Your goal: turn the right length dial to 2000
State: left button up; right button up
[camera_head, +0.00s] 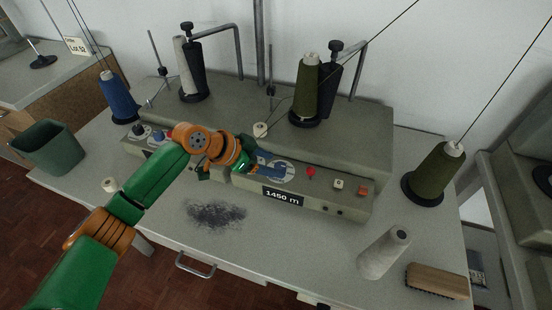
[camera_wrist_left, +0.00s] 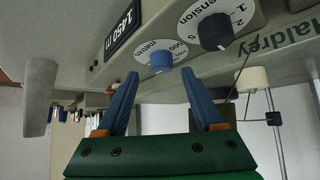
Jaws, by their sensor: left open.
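The right length dial has a white scale plate and a blue knob; it shows as a pale disc (camera_head: 286,173) on the machine's front panel and as the blue knob (camera_wrist_left: 161,61) in the left wrist view. A black display beside it (camera_head: 283,196) reads 1450 m, also in the wrist view (camera_wrist_left: 123,31). My left gripper (camera_head: 264,160) is at the dial; its two blue fingers are open (camera_wrist_left: 160,76), with the knob between and just beyond their tips, and no clear contact. The arm and fingers partly cover the dial in the head view. My right gripper is not in view.
A black tension dial (camera_wrist_left: 215,28) sits close beside the length dial. A red button (camera_head: 311,172) and small switches are to its right. Green cones (camera_head: 307,90) and a blue cone (camera_head: 118,98) stand around the machine. A white cone (camera_head: 383,253) and brush (camera_head: 437,281) are front right.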

aim_at(278, 166)
pick_arm(q)
jog(key=x, duration=0.2)
jog(key=shift+w+d+f, duration=0.1)
jog(key=shift+w+f, duration=0.05)
jog(key=shift+f, duration=0.05)
jog(key=shift+w+f, duration=0.25)
jog(key=shift+s+r, duration=0.1)
jog(key=shift+s, duration=0.05)
jog(key=c, duration=0.4)
grip_shut()
jog(key=n+t+y+p, duration=0.1)
jog(key=p, duration=0.2)
jog(key=n+t+p, duration=0.1)
jog(key=n+p, duration=0.1)
jog(key=p, duration=0.2)
jog(key=n+t+y+p, duration=0.1)
jog(key=n+p, duration=0.1)
jog(key=p, duration=0.2)
jog(key=shift+s+d+r+y, duration=0.3)
jog(key=shift+r, duration=0.1)
jog(key=shift+f+n+t+y+p, duration=0.15)
jog(key=shift+n+t+y+p, duration=0.3)
jog(key=shift+n+p, duration=0.35)
jog(key=shift+d+f+n+t+y, duration=0.1)
jog(key=shift+f+n+t+y, duration=0.15)
jog(key=shift+n+y, duration=0.7)
jog(key=shift+n, duration=0.25)
